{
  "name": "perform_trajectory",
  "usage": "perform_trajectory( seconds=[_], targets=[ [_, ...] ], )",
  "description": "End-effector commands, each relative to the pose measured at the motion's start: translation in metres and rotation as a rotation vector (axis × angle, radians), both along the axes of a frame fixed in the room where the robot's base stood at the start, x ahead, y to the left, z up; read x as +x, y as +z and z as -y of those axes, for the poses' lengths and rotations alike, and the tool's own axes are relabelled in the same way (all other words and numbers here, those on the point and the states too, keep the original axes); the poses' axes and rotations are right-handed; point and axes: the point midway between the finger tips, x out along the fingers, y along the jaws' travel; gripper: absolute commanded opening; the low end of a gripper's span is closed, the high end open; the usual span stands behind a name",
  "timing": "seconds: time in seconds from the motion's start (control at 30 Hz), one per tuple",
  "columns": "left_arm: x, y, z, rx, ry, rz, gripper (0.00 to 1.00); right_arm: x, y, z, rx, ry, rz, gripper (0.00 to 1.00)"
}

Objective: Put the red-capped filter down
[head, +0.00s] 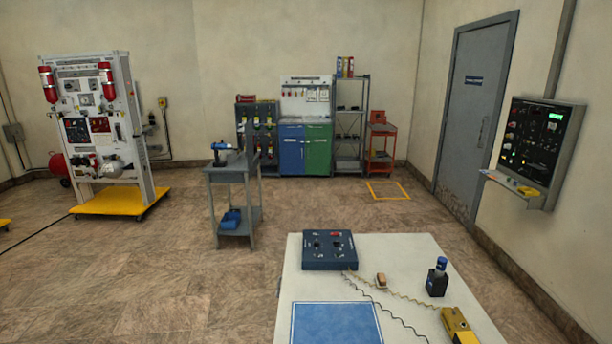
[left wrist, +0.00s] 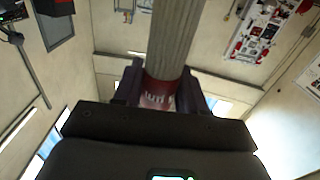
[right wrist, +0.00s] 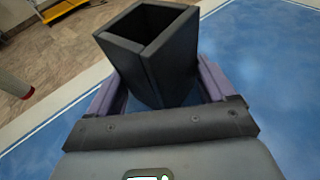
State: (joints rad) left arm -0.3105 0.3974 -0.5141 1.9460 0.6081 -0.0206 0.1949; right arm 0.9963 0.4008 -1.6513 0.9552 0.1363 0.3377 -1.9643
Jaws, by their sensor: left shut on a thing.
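In the left wrist view my left gripper (left wrist: 160,92) is shut on the red-capped filter (left wrist: 175,35), a grey ribbed cylinder. Its red band with pale lettering sits between the fingers. In the right wrist view a black, square, open-topped holder (right wrist: 152,65) stands between the fingers of my right gripper (right wrist: 160,92). I cannot tell whether those fingers press on it. The holder looks empty inside. A pale cylinder with a red end (right wrist: 20,88) shows at the left edge, probably the filter. Neither gripper shows in the head view.
The white table (head: 290,270) carries a blue mat (head: 335,322), a dark blue control box (head: 329,250), a blue-capped bottle in a black holder (head: 437,280), a yellow device (head: 459,326) and loose cables. The mat's visible part is bare in the head view.

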Motion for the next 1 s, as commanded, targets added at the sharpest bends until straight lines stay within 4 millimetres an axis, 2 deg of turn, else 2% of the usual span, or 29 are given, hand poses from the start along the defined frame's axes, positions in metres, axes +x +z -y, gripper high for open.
perform_trajectory(
  seconds=[0.27,0.37,0.47,0.67,0.8,1.0],
  targets=[
    [0.003,0.001,0.001,-0.001,0.000,0.002,0.00,0.000,0.000,0.000,0.000,0.000,0.000,0.66],
    [0.011,0.004,0.006,-0.001,-0.001,0.002,0.00,0.000,0.000,0.000,0.000,0.000,0.000,0.66],
    [0.029,0.011,0.016,-0.003,-0.003,0.006,0.00,0.000,0.000,0.000,0.000,0.000,0.000,0.66],
    [0.089,0.042,0.057,-0.006,-0.030,0.010,0.00,0.000,0.000,0.000,0.000,0.001,0.000,0.66],
    [0.135,0.080,0.098,-0.006,-0.074,0.010,0.00,0.000,0.000,0.000,-0.001,0.000,-0.001,0.66],
    [0.182,0.141,0.158,-0.004,-0.152,0.008,0.00,0.000,0.000,0.000,0.000,0.000,0.000,0.66]
  ],
)
